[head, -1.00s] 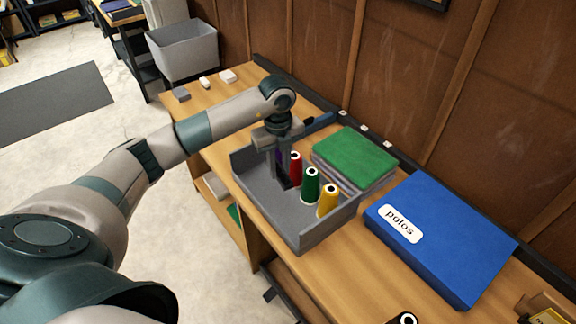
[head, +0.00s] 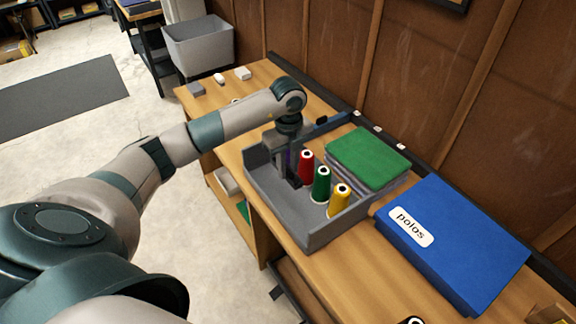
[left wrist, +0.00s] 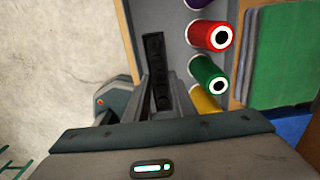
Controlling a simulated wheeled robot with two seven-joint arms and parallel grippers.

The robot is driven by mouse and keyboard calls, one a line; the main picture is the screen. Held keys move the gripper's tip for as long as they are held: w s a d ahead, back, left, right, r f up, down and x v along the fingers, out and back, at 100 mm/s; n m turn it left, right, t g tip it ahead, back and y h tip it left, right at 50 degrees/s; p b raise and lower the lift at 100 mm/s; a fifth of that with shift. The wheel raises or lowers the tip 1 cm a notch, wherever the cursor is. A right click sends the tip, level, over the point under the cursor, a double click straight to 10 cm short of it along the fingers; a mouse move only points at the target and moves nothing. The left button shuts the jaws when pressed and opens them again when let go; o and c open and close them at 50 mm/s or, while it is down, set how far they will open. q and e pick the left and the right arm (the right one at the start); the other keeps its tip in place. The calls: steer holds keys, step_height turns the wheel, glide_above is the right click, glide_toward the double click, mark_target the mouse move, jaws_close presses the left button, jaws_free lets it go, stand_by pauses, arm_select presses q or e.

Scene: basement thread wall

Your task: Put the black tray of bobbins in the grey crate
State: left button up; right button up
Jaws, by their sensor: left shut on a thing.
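The grey crate (head: 324,234) stands on the wooden bench, with a red, a green and a yellow cone of thread inside. A purple cone shows at the top of the left wrist view. My left gripper (head: 290,180) reaches down into the crate, left of the cones. It is shut on the narrow black tray of bobbins (left wrist: 153,50), whose dark round bobbins sit in a row. In the head view the gripper mostly hides the tray. I cannot tell whether the tray rests on the crate floor. My right gripper is not in view.
A green folded cloth (head: 368,158) on a grey stack lies behind the crate. A blue box marked "polos" (head: 458,245) is to the right. Small blocks (head: 243,73) lie at the bench's far end. A grey bin (head: 200,50) stands beyond it.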

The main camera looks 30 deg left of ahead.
arm_select(q)
steer(key=shift+f+b, duration=3.6)
steer(key=shift+f, duration=2)
steer(key=shift+f+b, duration=0.3)
steer(key=shift+f, duration=0.45)
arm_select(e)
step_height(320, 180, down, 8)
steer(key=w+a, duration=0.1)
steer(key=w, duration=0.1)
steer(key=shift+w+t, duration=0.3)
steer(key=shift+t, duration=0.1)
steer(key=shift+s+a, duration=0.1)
arm_select(q)
steer(key=o, duration=1.1)
steer(key=shift+c, duration=0.2)
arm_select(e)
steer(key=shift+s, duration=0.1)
